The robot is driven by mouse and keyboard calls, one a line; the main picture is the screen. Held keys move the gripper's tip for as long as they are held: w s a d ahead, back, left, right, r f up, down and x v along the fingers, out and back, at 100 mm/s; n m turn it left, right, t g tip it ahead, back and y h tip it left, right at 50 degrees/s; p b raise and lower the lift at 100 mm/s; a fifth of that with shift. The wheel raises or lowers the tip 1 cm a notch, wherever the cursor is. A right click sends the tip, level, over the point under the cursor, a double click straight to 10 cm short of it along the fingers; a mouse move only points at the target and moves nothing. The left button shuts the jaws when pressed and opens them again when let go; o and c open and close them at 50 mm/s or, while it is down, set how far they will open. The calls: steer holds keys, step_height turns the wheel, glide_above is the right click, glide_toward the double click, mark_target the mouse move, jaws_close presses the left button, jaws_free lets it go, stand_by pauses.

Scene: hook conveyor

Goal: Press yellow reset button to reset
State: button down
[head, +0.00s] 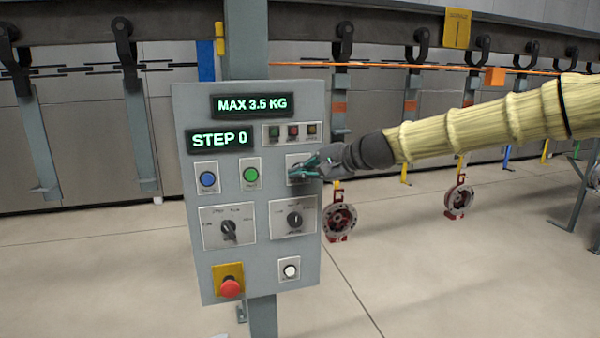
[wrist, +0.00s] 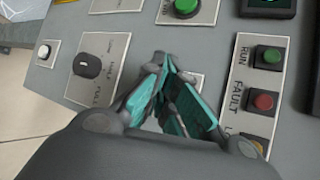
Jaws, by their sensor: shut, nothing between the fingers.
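The grey control panel (head: 260,263) stands upright on a post. My gripper (head: 300,172) is at the panel's right side, over a small white plate (head: 293,160) right of the green button (head: 251,174). The fingers are shut with nothing between them. In the wrist view, the gripper (wrist: 168,72) has its fingertips over the plate, close to the panel. I cannot tell whether they touch it. No yellow reset button shows; whatever sits on this plate is hidden behind the fingers.
Nearby are a blue button (head: 207,179), two rotary knobs (head: 228,229) (head: 295,219), a white button (head: 290,270), a red emergency stop (head: 230,288) and indicator lamps (head: 293,131). The displays read "MAX 3.5 KG" and "STEP 0". Conveyor hooks (head: 133,100) hang behind.

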steer(key=shift+s+d, duration=0.2)
steer(key=shift+s, duration=0.35)
steer(key=s, duration=0.1)
steer(key=s+d, duration=0.1)
steer(key=s, duration=0.2)
steer(key=shift+s+d+b, duration=0.25)
steer(key=shift+s+b, duration=0.1)
stand_by(0.6)
